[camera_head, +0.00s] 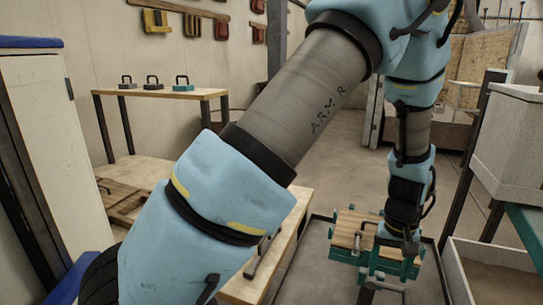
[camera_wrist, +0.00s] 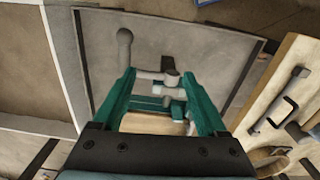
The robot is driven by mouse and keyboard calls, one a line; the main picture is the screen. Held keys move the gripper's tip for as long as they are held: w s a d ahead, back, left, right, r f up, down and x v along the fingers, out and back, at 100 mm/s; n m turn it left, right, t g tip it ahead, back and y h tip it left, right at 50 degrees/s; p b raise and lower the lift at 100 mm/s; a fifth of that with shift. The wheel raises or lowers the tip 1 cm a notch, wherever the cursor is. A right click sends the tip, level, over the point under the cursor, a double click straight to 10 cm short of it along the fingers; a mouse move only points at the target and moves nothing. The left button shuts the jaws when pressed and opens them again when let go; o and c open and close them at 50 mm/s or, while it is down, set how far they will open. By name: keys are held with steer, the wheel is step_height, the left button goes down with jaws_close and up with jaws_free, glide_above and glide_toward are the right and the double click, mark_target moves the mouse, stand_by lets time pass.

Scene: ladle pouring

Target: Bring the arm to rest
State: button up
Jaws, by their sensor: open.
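My gripper (camera_wrist: 158,76) is open, with its two green fingers apart in the wrist view. Between and beyond the fingers show grey and green fittings (camera_wrist: 172,90) and a patch of pale wood; nothing is visibly clamped. In the head view my blue arm crosses the picture, bends at the top right and hangs down on the right. Its lower end is at a wooden block with green clamps (camera_head: 347,229), above a grey tray (camera_head: 318,262). Whether the fingers touch the block cannot be told. The tray also shows in the wrist view (camera_wrist: 90,50).
A low wooden bench (camera_head: 290,235) with a dark handle stands left of the tray. A wooden table (camera_head: 205,94) with several small handled weights stands behind. A white cabinet (camera_head: 50,150) is at the left. A pale box (camera_head: 510,140) and a sand-filled bin (camera_head: 500,280) are at the right.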

steer(key=w+a+r+n+b, duration=0.1)
steer(key=w+a+r, duration=0.2)
steer(key=w+a, duration=0.45)
steer(key=s+a+r+n+b, duration=0.1)
steer(key=a+r, duration=0.1)
steer(key=a, duration=1.2)
steer(key=s+a+r+n+t+b, duration=0.1)
steer(key=a+r+b, duration=0.1)
steer(key=a, duration=1.3)
steer(key=shift+s+r+t, duration=0.25)
steer(key=shift+r+t, duration=0.05)
steer(key=shift+r, duration=0.5)
